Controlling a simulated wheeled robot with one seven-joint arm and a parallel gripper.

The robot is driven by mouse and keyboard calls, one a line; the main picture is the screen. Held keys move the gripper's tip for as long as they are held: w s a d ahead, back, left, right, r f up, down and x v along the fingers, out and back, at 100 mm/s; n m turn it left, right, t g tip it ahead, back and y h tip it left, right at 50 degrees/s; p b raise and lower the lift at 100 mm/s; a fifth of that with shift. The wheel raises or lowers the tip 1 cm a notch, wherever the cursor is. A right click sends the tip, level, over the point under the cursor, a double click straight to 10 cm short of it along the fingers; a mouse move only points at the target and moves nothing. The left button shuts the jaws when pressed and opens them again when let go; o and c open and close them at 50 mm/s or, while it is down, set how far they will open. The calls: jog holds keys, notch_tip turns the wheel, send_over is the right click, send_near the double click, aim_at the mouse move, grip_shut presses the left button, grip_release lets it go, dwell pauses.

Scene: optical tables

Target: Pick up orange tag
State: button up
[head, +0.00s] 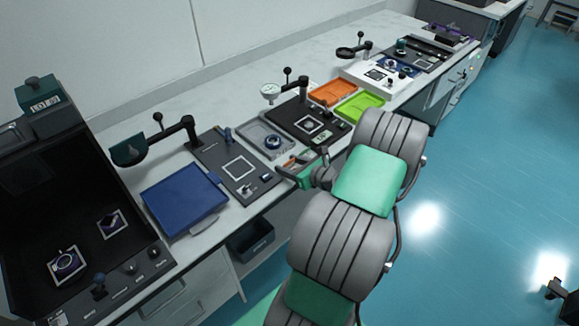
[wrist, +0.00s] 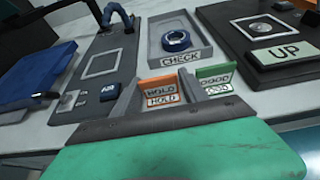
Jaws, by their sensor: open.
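The orange tag (wrist: 160,84) reads HOLD and stands at the table's front edge in the wrist view. A green tag (wrist: 214,74), its lettering partly unclear, stands just to its right. My gripper (wrist: 160,92) is open, with one finger left of the orange tag and the other between the two tags in the picture. I cannot tell whether the fingers touch the tag. The gripper body hides the area below the tags. In the head view, my gripper (head: 304,168) is at the table's front edge, and the orange tag (head: 289,162) shows small beside it.
A grey CHECK tray (wrist: 192,52) with a blue ring (wrist: 177,41) lies behind the tags. A dark panel with an UP plate (wrist: 285,52) is to the right. A blue tray (head: 185,198) is left. Orange (head: 333,91) and lime (head: 360,107) trays lie farther along the table.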

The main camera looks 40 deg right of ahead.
jog(key=shift+c, duration=0.3)
jog(key=c, duration=0.9)
